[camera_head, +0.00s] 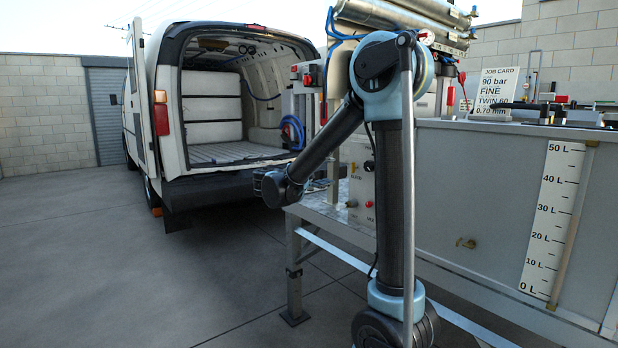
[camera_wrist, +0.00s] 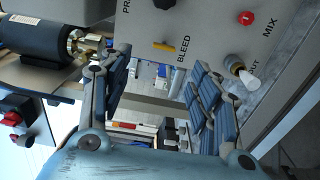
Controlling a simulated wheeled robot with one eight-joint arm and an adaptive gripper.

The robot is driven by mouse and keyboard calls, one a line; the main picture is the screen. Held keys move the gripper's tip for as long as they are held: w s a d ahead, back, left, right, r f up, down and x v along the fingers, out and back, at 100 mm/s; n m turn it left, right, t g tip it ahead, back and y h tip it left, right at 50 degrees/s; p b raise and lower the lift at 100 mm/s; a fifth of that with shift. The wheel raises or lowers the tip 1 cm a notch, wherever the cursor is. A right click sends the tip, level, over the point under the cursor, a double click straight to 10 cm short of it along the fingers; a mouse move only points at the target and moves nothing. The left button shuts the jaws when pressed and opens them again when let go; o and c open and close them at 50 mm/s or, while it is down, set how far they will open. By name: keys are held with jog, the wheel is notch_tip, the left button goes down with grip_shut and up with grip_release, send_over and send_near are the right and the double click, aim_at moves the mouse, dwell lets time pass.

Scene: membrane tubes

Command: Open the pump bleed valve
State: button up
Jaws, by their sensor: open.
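The bleed valve shows in the wrist view as a small yellow lever (camera_wrist: 164,46) on a grey panel (camera_wrist: 205,30), beside the printed word BLEED. The lever lies across the direction of that lettering. My gripper (camera_wrist: 160,75) is open and empty. Its two blue-grey fingers point toward the panel, with the lever in the gap beyond their tips and apart from them.
A dark motor (camera_wrist: 42,38) sits left.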

jog(key=v, duration=0.7)
dwell(0.7)
jog(key=shift+s+a, duration=0.15)
jog(key=v, duration=1.1)
jog(key=shift+s+a, duration=0.2)
jog(key=shift+a, duration=0.15)
jog(key=shift+d, duration=0.1)
jog(key=s+d+f+g+y, duration=0.2)
jog(key=d+f, duration=0.1)
jog(key=d, duration=0.5)
jog(key=s+d+f+m+g+y, duration=0.15)
jog(key=d+f, duration=0.25)
jog(key=d, duration=0.4)
jog(key=s+d+f+g+y, duration=0.2)
jog(key=s+d+f+g, duration=0.1)
jog(key=d, duration=0.5)
jog(key=s+d+f+m+g+y, duration=0.1)
jog(key=s+f+m+g+y, duration=0.1)
jog(key=s+f+m+y, duration=0.3)
jog(key=s+f+y, duration=0.4)
jog(key=s+f, duration=0.7)
jog(key=s, duration=0.2)
jog(key=shift+d, duration=0.25)
